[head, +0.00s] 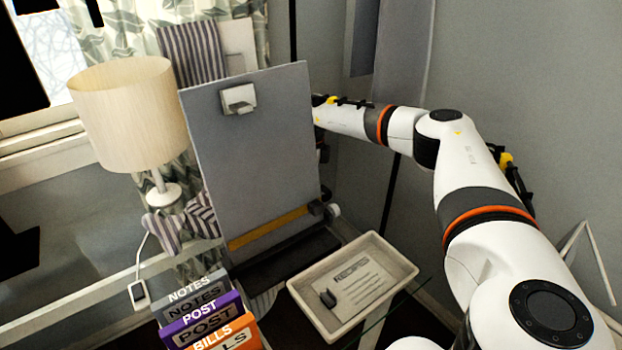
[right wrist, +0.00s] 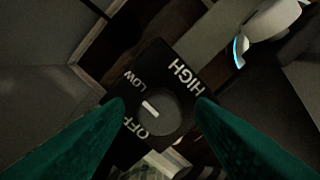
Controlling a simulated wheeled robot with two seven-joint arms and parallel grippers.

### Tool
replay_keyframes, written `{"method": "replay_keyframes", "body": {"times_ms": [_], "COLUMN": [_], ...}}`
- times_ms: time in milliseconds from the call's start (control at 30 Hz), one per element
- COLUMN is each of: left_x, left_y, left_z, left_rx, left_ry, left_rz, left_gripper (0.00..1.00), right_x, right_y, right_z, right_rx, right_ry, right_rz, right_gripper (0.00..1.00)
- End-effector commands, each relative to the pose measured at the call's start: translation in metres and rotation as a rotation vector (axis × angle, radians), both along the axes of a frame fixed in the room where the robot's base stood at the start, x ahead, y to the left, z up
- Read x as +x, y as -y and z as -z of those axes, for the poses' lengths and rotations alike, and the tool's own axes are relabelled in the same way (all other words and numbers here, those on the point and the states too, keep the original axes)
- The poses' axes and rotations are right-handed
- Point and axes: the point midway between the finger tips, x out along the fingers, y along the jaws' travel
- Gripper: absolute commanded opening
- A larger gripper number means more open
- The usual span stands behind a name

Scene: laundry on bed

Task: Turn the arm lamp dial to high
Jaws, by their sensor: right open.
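The dial (right wrist: 160,112) is a dark round knob with a short white mark, on a black plate (right wrist: 165,75) lettered OFF, LOW and HIGH, in the right wrist view. The white mark slants toward the LOW side. My right gripper (right wrist: 160,112) is open, its two green fingers on either side of the knob; I cannot tell whether they touch it. In the head view my right arm reaches behind a grey upright board, which hides the gripper and the dial. My left gripper is not in view.
The grey board (head: 250,150) stands mid-scene. A cream-shaded lamp (head: 132,112) is at left. Lettered sorters (head: 205,312) and a pale tray (head: 312,308) with a paper stand in front. A grey wall (head: 540,90) is at right.

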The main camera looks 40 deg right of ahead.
Motion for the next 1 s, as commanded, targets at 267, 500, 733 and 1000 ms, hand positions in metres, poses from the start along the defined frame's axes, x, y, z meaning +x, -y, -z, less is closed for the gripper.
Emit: {"method": "replay_keyframes", "body": {"times_ms": [267,500,733,1000], "left_x": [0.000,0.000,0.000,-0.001], "left_y": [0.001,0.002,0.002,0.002], "left_z": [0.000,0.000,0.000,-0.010], "left_rx": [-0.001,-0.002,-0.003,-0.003], "left_ry": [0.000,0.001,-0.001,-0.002], "left_rz": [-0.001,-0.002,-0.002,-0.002], "left_gripper": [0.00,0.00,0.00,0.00], "right_x": [0.000,0.000,0.000,0.000], "right_y": [0.000,0.000,0.000,-0.001], "right_z": [0.005,0.004,0.004,0.002], "right_rx": [0.001,0.000,0.001,0.002], "right_ry": [0.001,0.000,0.001,-0.001], "right_rz": [0.000,0.000,0.003,0.078], "right_gripper": [0.50,0.23,0.06,0.06]}}
